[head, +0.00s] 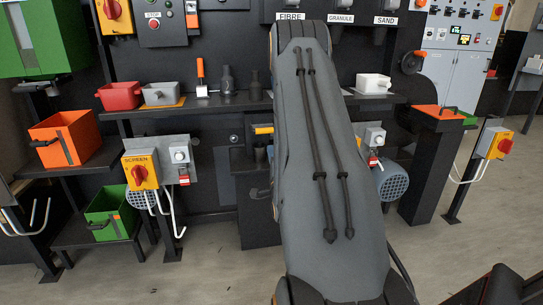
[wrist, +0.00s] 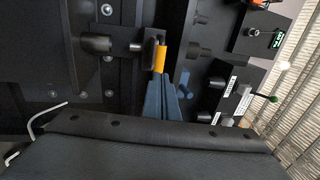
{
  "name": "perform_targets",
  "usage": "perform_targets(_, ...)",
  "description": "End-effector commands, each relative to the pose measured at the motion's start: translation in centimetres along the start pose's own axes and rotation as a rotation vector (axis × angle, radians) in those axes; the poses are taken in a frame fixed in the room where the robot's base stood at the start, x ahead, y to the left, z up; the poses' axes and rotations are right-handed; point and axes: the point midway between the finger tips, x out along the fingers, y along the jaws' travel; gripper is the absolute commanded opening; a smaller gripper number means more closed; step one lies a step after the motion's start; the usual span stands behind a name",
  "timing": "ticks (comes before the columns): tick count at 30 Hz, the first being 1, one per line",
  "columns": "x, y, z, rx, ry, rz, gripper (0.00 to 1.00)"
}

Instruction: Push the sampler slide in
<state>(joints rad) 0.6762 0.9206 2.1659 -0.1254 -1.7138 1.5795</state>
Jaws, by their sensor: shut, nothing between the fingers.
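The sampler slide shows in the wrist view as a yellow-orange grip (wrist: 160,59) beside a black end plate. A dark rod and block run left from that plate to the black panel. My gripper (wrist: 158,74) has its two blue-grey fingers together and empty, with the tips at the near end of the yellow grip. I cannot tell whether they touch it. In the head view a yellow piece (head: 263,129), likely the same grip, shows just left of my arm. My gripper is hidden behind my arm there.
In the wrist view, labelled dark units (wrist: 238,100) stand right of my fingers.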

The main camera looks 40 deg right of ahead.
Motion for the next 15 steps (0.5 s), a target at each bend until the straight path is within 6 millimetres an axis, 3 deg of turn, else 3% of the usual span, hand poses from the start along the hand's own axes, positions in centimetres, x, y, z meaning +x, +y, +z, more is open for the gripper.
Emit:
perform_targets(9,6.3,-0.1,0.0,-0.002,0.001,-0.002,0.00)
perform_targets(15,9.1,0.0,0.0,-0.002,0.000,-0.001,0.00)
